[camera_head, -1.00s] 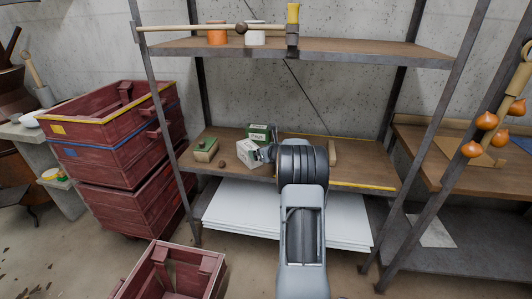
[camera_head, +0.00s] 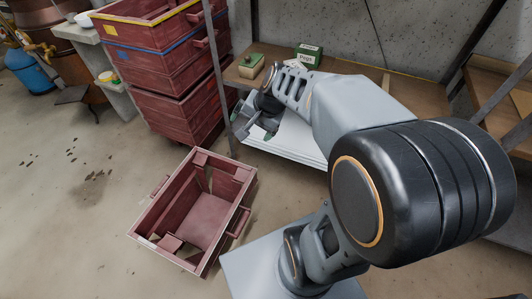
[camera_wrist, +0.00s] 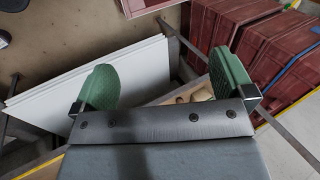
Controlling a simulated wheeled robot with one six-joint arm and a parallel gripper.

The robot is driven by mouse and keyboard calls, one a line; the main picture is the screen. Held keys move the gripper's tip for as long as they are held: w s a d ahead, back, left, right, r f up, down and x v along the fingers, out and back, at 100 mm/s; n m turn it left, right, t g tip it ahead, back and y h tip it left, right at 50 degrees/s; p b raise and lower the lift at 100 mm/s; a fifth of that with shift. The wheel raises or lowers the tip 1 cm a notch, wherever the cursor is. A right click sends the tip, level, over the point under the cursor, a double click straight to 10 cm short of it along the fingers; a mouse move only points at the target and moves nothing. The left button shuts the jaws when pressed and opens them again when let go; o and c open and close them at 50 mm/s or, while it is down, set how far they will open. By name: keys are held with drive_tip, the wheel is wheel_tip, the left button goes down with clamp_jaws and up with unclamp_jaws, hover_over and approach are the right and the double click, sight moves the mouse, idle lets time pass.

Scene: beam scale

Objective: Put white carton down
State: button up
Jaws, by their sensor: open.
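My gripper (camera_head: 256,124) is open, its green fingers spread, low in front of the shelf at the left of the arm. In the wrist view the two green finger pads (camera_wrist: 166,88) stand wide apart with no carton between them. I cannot make out the white carton in either current view; my arm covers part of the shelf where it was seen before. A green carton (camera_head: 308,56) stands on the middle shelf (camera_head: 408,92), behind my arm.
An open red crate (camera_head: 243,178) lies on the floor, left of my base. Stacked red crates (camera_head: 170,65) stand left of the shelf. White sheets (camera_head: 284,140) lie under the shelf near my gripper. A green-topped box (camera_head: 251,65) sits at the shelf's left. Floor at left is clear.

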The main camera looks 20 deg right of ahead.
drive_tip(key=s+f+n+g+h, duration=0.1)
drive_tip(key=s+n+h, duration=0.2)
drive_tip(key=s+n, duration=0.5)
drive_tip(key=shift+s+a+f+n+h, duration=0.3)
drive_tip(key=shift+s+n, duration=0.1)
drive_tip(key=shift+s, duration=0.6)
